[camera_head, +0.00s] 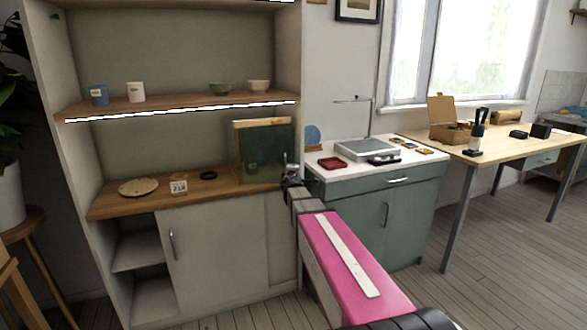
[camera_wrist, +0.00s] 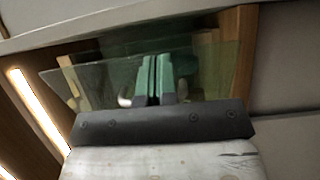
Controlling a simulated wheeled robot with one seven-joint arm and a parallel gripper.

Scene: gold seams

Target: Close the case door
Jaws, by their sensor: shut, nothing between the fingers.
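The case (camera_head: 263,122) is a wood-framed box with greenish glass at the right end of the cabinet's wooden counter. Its clear glass door (camera_wrist: 210,65) shows in the wrist view, reaching left past the wooden frame (camera_wrist: 243,55), so it looks to stand ajar. My gripper (camera_head: 289,172) is at the case's right front side. I cannot tell whether the fingertips touch the door. A pale rounded thing (camera_wrist: 125,100) shows behind the glass.
A round board (camera_head: 138,187), a small card (camera_head: 179,187) and a dark ring (camera_head: 208,175) lie on the counter left of the case. A lit shelf (camera_head: 180,106) with cups and bowls is above. A green cabinet (camera_head: 385,210) stands to the right.

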